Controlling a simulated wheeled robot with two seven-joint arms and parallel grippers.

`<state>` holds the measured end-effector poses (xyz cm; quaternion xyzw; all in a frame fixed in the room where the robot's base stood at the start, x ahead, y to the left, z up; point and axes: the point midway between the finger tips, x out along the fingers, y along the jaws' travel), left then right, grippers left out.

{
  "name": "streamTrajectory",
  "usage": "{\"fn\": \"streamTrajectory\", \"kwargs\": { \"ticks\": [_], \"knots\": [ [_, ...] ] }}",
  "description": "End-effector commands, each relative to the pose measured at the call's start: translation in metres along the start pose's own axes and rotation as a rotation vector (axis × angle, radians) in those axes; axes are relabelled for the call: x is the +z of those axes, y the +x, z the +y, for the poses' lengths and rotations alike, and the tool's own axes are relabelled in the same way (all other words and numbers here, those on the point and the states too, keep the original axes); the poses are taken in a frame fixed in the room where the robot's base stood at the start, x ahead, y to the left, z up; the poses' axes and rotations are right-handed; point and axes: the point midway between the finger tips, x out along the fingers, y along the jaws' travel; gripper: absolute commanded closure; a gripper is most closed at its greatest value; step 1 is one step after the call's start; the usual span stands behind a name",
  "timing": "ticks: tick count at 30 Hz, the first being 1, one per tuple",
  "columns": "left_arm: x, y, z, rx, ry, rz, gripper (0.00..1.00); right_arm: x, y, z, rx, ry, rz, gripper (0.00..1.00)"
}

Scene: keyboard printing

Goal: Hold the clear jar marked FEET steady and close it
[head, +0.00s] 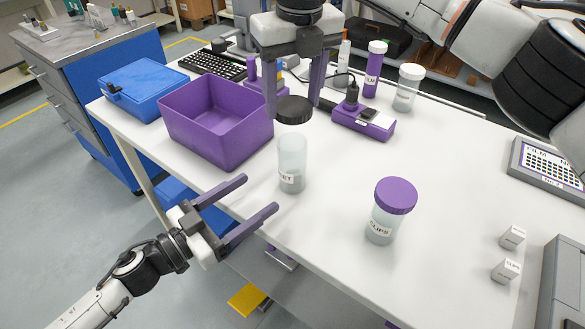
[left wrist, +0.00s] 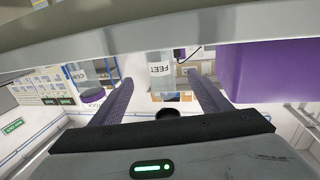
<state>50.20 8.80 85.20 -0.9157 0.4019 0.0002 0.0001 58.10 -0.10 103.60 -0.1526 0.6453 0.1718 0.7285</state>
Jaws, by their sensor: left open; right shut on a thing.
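The clear jar marked FEET (head: 292,160) stands upright and open-topped near the table's front edge. Its label looks partly turned away in the head view, but reads FEET, upside down, in the left wrist view (left wrist: 160,72). My right gripper (head: 292,100) points down from above and is shut on a black lid (head: 294,110), held just above the jar's mouth with a gap between. My left gripper (head: 259,194) is open and empty at the table's front edge. Its fingers point toward the jar, which appears between them in the left wrist view, beyond the tips.
A purple bin (head: 220,150) stands close left of the jar, with a blue box (head: 145,90) behind it. A purple-lidded jar (head: 390,210) stands to the right. A purple device (head: 365,119) lies behind. Two small white boxes (head: 512,237) sit far right.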

Motion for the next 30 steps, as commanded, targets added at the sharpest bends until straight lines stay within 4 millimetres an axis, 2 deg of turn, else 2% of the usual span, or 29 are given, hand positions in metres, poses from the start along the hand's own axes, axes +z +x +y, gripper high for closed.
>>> {"fn": "streamTrajectory", "kwargs": {
  "ticks": [5,10,24,30],
  "knots": [
    [0.000,0.001,0.000,-0.002,0.000,0.001,0.30,0.000,0.000,0.000,0.001,-0.002,0.000,0.65],
    [-0.001,0.013,-0.001,-0.002,0.001,0.003,0.30,0.000,0.000,0.000,0.001,-0.003,0.000,0.65],
    [-0.001,0.098,0.000,-0.002,0.001,0.003,0.30,0.000,0.000,0.000,0.001,-0.004,0.000,0.65],
    [-0.001,0.116,-0.001,-0.002,0.000,0.002,0.30,0.000,0.000,0.000,0.001,-0.004,0.000,0.65]
  ]
}}
